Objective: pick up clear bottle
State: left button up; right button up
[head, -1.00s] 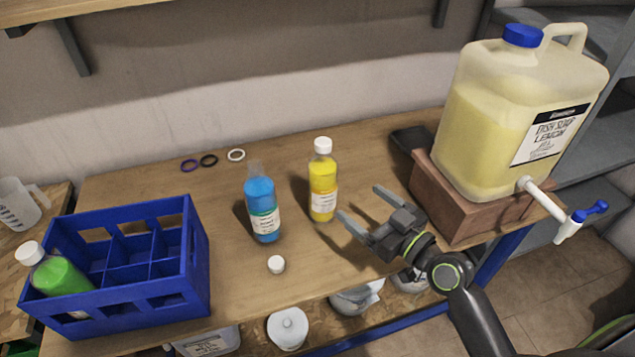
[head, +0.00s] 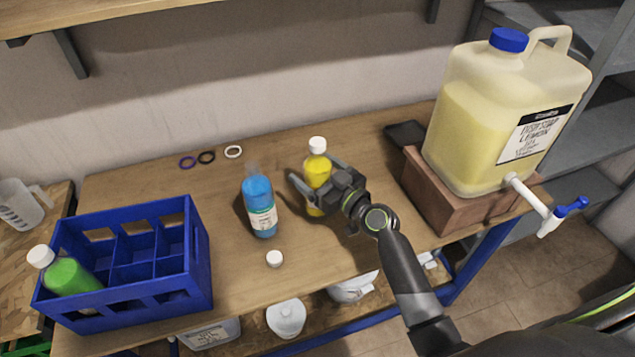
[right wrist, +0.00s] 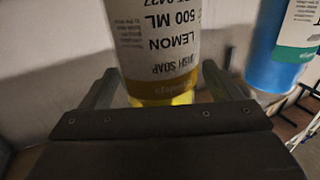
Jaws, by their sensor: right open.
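A clear bottle of yellow liquid (head: 318,167) with a white cap and a white label stands upright on the workbench. In the right wrist view, the yellow bottle (right wrist: 160,60) shows its lemon dish soap label. My right gripper (head: 315,170) is open, with one finger on each side of this bottle; I cannot tell whether they touch it. The arm and gripper hide its lower part in the head view. A clear, uncapped bottle of blue liquid (head: 259,207) stands upright to its left. My left gripper is not in view.
A loose white cap (head: 275,258) lies in front of the blue bottle. A blue divided crate (head: 140,304) at left holds a tilted green bottle (head: 72,277). A large yellow soap jug (head: 470,130) stands on a brown block (head: 440,200) at right. Several rings lie behind.

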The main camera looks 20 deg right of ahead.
jog(key=shift+w+a, duration=0.3)
jog(key=shift+w, duration=0.35)
jog(key=c, duration=1.5)
jog(key=shift+r, duration=0.15)
jog(key=shift+c, duration=0.5)
